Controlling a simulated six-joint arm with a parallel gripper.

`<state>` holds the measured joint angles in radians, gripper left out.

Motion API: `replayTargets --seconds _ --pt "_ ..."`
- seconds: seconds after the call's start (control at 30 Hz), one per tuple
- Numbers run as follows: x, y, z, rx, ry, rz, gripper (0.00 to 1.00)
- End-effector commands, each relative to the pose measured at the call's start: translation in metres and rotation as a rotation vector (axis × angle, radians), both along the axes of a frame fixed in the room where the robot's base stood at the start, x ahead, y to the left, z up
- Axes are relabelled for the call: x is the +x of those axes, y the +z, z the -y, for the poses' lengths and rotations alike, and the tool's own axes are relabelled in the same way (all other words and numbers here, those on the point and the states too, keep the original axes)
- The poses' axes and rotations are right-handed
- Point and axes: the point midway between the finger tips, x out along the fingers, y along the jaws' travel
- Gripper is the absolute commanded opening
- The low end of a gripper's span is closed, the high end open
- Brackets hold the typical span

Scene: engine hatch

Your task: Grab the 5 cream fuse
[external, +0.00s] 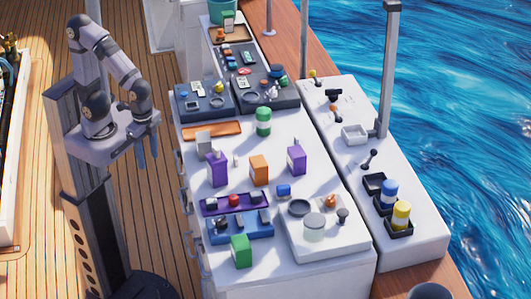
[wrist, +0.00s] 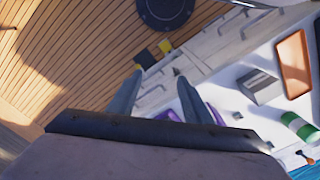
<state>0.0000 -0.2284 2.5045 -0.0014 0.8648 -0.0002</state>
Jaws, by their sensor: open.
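My gripper (external: 147,160) hangs from the folded arm over the wooden deck, left of the white hatch top (external: 335,180). In the wrist view its two fingers (wrist: 157,76) are apart with nothing between them. It is clear of all the objects on the hatch. I cannot pick out a cream fuse marked 5 for certain; the small parts are too small to read. A small pale piece (external: 236,160) stands between the grey block and the orange block. Other small pale parts (external: 271,93) lie on the dark tray at the back.
Purple blocks (external: 216,170), an orange block (external: 259,170), a green-and-white cylinder (external: 263,121) and a green block (external: 240,250) stand on the hatch. A purple tray (external: 212,210) and a blue tray (external: 228,232) lie near the front. A grey post (external: 388,70) rises at right.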

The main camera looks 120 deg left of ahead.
Motion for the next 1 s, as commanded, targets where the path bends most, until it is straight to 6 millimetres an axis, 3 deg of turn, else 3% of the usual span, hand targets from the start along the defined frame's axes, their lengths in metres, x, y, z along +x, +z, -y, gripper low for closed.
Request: replayTargets --seconds 0.1,0.13,0.37,0.57,0.67,0.8,1.0 --pt "0.001 0.019 0.0 0.0 0.0 0.005 0.45" --pt "0.007 0.014 -0.003 -0.002 0.013 0.017 0.45" --pt "0.074 -0.002 -0.032 -0.01 0.118 0.182 0.45" --pt "0.148 -0.011 -0.089 0.016 0.247 0.387 0.45" --pt "0.189 -0.015 -0.139 0.055 0.334 0.52 0.45" --pt "0.233 -0.014 -0.234 0.15 0.467 0.726 0.45" --pt "0.249 -0.002 -0.353 0.308 0.609 0.944 0.45"
